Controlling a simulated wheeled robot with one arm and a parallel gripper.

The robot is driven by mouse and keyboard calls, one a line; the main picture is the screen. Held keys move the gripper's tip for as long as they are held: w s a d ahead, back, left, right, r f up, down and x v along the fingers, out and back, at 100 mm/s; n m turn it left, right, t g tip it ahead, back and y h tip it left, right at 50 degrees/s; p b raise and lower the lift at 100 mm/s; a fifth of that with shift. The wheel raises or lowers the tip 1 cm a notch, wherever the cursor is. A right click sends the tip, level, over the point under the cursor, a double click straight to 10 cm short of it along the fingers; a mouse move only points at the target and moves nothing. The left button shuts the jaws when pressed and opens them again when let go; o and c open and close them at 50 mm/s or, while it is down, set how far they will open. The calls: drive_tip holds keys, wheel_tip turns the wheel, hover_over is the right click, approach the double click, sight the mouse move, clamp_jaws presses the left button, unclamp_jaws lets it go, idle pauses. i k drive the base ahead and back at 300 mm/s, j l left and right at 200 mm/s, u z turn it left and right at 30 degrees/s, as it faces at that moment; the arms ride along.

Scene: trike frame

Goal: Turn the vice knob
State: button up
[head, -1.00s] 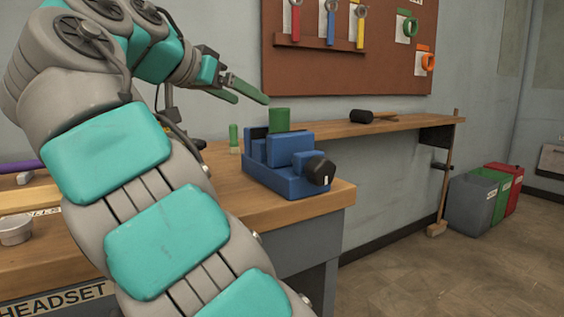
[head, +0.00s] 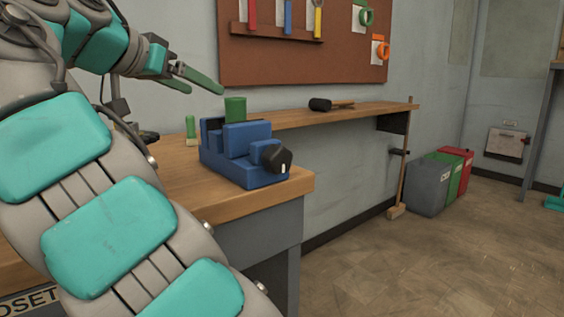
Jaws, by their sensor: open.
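A blue vice (head: 240,150) stands on the wooden workbench near its right corner. Its black knob (head: 276,158) with a white mark sits on the side facing right and toward me.
The bench top (head: 180,193) ends at a corner just right of the vice. A small green piece (head: 191,130) stands left of it. A hammer (head: 330,104) lies on the back shelf. Grey, green and red bins (head: 428,185) stand on the floor at right, with open floor around them.

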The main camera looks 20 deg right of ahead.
sight(276, 160)
drive_tip(key=k+l, duration=0.1)
drive_tip(key=k, duration=0.3)
drive_tip(key=k+l, duration=0.1)
drive_tip(key=k, duration=0.35)
